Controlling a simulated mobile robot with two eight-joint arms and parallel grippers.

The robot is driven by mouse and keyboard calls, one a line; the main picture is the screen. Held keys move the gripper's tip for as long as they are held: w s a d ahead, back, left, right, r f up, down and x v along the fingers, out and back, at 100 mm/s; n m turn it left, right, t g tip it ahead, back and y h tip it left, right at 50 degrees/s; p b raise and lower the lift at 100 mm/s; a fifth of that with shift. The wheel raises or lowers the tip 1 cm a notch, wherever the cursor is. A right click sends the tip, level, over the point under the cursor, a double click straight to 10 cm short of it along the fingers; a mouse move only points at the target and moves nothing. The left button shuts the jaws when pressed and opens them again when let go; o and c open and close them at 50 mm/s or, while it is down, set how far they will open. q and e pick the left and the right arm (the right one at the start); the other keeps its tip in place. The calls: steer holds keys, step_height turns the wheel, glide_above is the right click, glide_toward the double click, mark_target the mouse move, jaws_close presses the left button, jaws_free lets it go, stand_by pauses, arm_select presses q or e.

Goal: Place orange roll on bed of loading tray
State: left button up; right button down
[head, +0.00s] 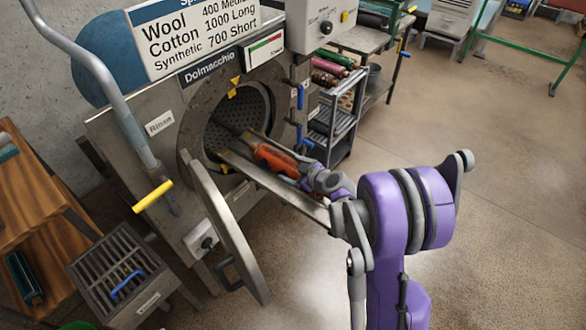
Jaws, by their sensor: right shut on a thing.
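The orange roll (274,158) lies along the loading tray (268,183), a long metal trough reaching out of the round drum opening of the machine. My right gripper (300,170) is shut on the roll at its near end, just above the tray. My gripper and wrist hide part of the roll and the tray's near end. I cannot tell whether the roll touches the tray's bed. My left gripper is not in view.
The machine's round door (228,228) hangs open left of the tray. A yellow-handled lever (152,196) and a slatted metal rack (122,272) stand further left. A shelf cart with coloured rolls (334,66) stands behind. The floor at right is clear.

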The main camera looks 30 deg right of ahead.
jaws_free()
steer(key=shift+r+p, duration=0.3)
steer(key=shift+r, duration=0.05)
steer(key=v, duration=1.1)
steer(key=s+a+m+g, duration=0.1)
steer(key=s+a+g, duration=0.1)
steer(key=s+a, duration=0.3)
steer(key=s+a+m+g, duration=0.1)
steer(key=s+a+g, duration=0.15)
steer(key=a, duration=0.55)
steer(key=s+a+m+g+h, duration=0.1)
steer(key=s+a+m+g, duration=0.1)
steer(key=s, duration=1)
steer(key=shift+a+m+h, duration=0.4)
steer(key=shift+a+m, duration=0.3)
steer(key=shift+m, duration=0.2)
